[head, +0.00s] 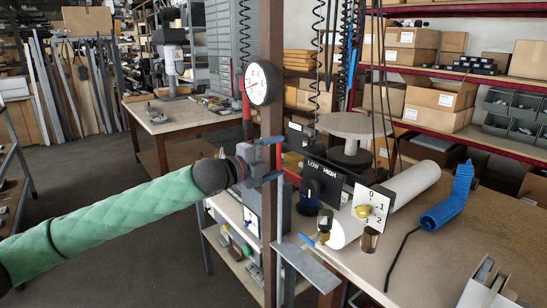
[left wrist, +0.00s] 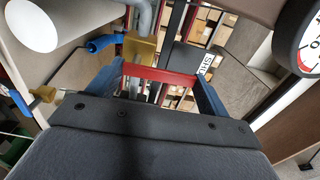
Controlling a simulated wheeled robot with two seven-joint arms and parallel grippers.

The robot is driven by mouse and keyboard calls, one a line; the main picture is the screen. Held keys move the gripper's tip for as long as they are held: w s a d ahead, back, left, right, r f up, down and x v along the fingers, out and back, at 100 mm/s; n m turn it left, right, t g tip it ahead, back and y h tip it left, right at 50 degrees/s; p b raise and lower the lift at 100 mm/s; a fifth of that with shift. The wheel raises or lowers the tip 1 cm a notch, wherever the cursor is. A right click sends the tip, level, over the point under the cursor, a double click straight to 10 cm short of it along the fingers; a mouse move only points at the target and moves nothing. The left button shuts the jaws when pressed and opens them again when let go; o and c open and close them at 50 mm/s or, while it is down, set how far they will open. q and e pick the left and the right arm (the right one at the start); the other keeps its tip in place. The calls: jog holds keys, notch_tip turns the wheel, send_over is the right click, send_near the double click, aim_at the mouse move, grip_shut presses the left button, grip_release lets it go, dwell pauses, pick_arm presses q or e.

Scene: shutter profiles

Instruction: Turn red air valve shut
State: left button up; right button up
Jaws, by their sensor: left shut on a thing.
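My left gripper (head: 274,159) reaches in from the left at the brown upright post, its blue-tipped fingers one above the other in the head view. In the left wrist view the same gripper (left wrist: 160,84) has its two blue fingers at either end of the red valve handle (left wrist: 160,75), shut on it. The red handle lies crosswise between them, with a brass-yellow body (left wrist: 141,49) just behind. In the head view the handle is mostly hidden by the gripper and post. My right gripper is in neither view.
A round gauge (head: 261,83) is on the brown post (head: 271,30) above the gripper. A LOW/HIGH switch panel (head: 322,168) and a numbered dial plate (head: 382,199) stand to the right.

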pick_arm(q)
jog(key=shift+f, duration=0.1)
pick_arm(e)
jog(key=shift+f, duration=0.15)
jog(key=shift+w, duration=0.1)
pick_arm(q)
jog(key=o, duration=1.4)
jog(key=shift+c, duration=0.2)
jog(key=shift+s+a, duration=0.15)
jog(key=shift+a, duration=0.05)
jog(key=b+v, duration=0.2)
jog(key=v, duration=0.5)
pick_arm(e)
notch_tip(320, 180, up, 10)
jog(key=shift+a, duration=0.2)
pick_arm(q)
jog(key=shift+a, duration=0.1)
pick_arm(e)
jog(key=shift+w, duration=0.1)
